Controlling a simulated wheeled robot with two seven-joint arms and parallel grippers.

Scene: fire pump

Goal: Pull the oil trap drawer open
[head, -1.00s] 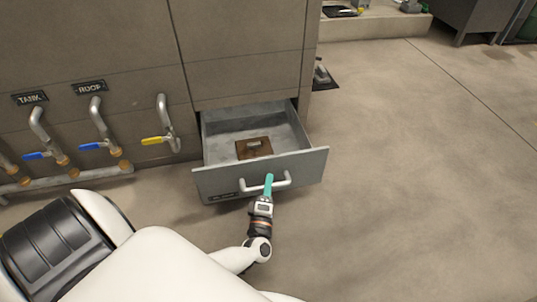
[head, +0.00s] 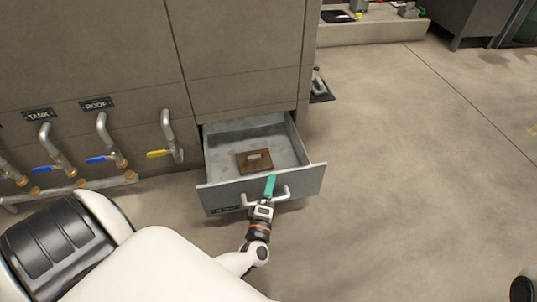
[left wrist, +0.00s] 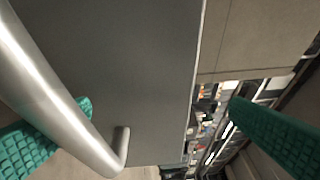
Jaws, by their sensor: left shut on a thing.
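The oil trap drawer (head: 222,192) is a grey metal drawer low in a cabinet, standing well out of its opening. Its pale bar handle (head: 283,192) is on the front. My left gripper (head: 269,187) is at the handle, with a teal finger rising in front of the drawer front. In the left wrist view, the handle (left wrist: 55,95) crosses close in front of the left finger, and the green fingers (left wrist: 160,104) look well apart. The gripper holds the handle. Part of the handle is hidden by the gripper in the head view. My right gripper is not in view.
A brown block (head: 253,161) with a pale top piece lies inside the drawer. Pipes with blue and yellow valve levers (head: 157,153) stand left of it. A low ledge (head: 372,30) with items is at the back.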

